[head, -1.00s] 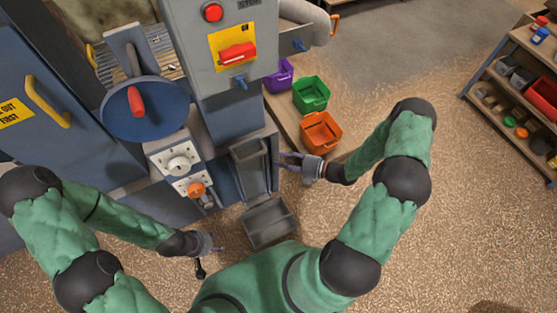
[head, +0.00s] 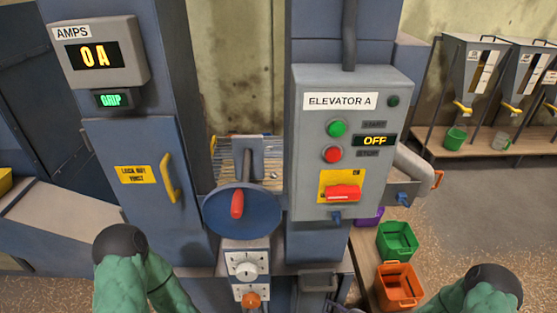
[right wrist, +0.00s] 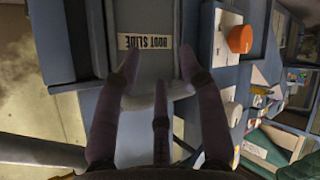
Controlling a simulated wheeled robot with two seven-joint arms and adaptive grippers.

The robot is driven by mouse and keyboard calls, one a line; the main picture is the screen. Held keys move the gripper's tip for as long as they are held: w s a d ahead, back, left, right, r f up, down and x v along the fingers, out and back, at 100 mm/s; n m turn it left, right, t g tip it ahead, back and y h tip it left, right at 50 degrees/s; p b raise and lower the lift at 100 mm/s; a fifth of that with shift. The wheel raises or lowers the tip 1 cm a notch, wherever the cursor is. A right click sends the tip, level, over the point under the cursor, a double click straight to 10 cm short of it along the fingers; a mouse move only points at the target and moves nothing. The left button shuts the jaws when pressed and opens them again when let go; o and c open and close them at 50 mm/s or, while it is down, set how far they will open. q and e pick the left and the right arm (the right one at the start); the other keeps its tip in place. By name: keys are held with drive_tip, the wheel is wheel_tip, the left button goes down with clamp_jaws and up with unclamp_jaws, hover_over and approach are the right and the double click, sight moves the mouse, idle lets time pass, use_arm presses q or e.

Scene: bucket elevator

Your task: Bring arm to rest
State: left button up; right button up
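My right gripper (right wrist: 158,66) shows in the right wrist view with its three fingers spread apart and nothing seen held between them. Beyond the fingers is a panel labelled BOOT SLIDE (right wrist: 145,41) with a curved grey bar below it. I cannot tell whether the fingers touch the bar. In the head view, my left arm (head: 135,285) enters at the lower left and my right arm (head: 480,295) at the lower right. Both hands are outside that view, so the left gripper is hidden.
The Elevator A control box (head: 350,150) reads OFF. Beside it are a blue wheel (head: 255,215) with a red handle and a knob panel (head: 243,268). A green bin (head: 397,241) and an orange bin (head: 397,287) stand right. A blue cabinet (head: 145,205) stands left.

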drive_tip(key=s+a+f+m+g+h, duration=0.2)
drive_tip(key=s+a+m+g, duration=0.25)
drive_tip(key=s+m, duration=0.4)
drive_tip(key=s+a+f+m+g+h, duration=0.15)
drive_tip(key=s+a+m+g, duration=0.3)
drive_tip(key=s+m, duration=0.45)
drive_tip(key=shift+n, duration=0.75)
drive_tip(key=r+p, duration=0.1)
drive_tip(key=r, duration=0.1)
drive_tip(key=r+p, duration=0.2)
drive_tip(key=a+r+p, duration=0.1)
drive_tip(key=r+p, duration=0.1)
drive_tip(key=shift+w, duration=0.15)
